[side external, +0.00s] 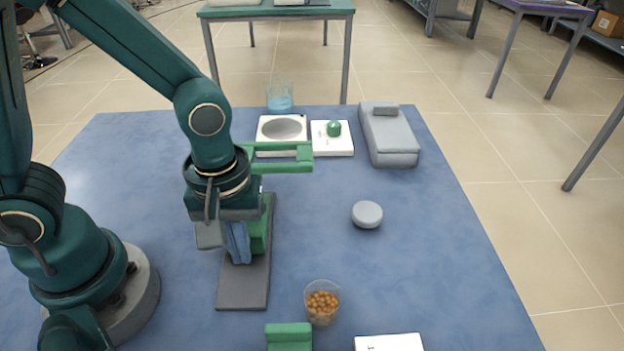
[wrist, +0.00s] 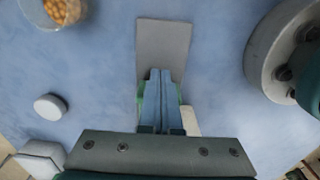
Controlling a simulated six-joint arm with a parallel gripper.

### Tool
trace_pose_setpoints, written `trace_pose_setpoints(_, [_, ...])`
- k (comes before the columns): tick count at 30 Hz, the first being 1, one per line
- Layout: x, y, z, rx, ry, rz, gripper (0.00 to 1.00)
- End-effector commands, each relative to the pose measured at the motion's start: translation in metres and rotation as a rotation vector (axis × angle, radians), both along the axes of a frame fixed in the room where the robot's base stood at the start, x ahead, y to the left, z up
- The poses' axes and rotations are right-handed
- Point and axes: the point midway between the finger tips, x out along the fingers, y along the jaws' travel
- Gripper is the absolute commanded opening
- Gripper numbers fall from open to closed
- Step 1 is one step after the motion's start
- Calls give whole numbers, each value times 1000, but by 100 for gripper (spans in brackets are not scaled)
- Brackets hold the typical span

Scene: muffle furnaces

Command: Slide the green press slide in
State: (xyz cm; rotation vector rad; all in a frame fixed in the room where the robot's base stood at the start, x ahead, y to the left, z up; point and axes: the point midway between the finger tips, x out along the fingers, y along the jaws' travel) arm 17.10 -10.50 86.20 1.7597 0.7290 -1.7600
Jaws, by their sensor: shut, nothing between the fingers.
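The green press slide (side external: 261,230) stands on a long grey base plate (side external: 242,287), at the plate's middle to far part. My gripper (side external: 238,258) points down with its blue fingers shut and empty, just left of the slide and over the plate. In the wrist view, the shut fingers (wrist: 160,72) cover most of the green slide (wrist: 142,103), and only slivers of green show beside them. The bare end of the grey plate (wrist: 164,38) extends beyond the fingertips. I cannot tell whether the fingers touch the slide.
A green bracket (side external: 290,167) shows behind my wrist. A white plate with a grey disc (side external: 283,121), a white plate with a green knob (side external: 333,129) and a grey device (side external: 389,137) stand at the back. A round grey puck (side external: 367,214) and a cup of orange beads (side external: 322,303) stand right.

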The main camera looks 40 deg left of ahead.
Motion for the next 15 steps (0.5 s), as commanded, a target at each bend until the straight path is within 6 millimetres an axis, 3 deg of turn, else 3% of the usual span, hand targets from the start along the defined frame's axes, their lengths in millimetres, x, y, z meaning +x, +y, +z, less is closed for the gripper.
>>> trace_pose_setpoints(15, [1, 0, 40, -1, -4, 0, 0])
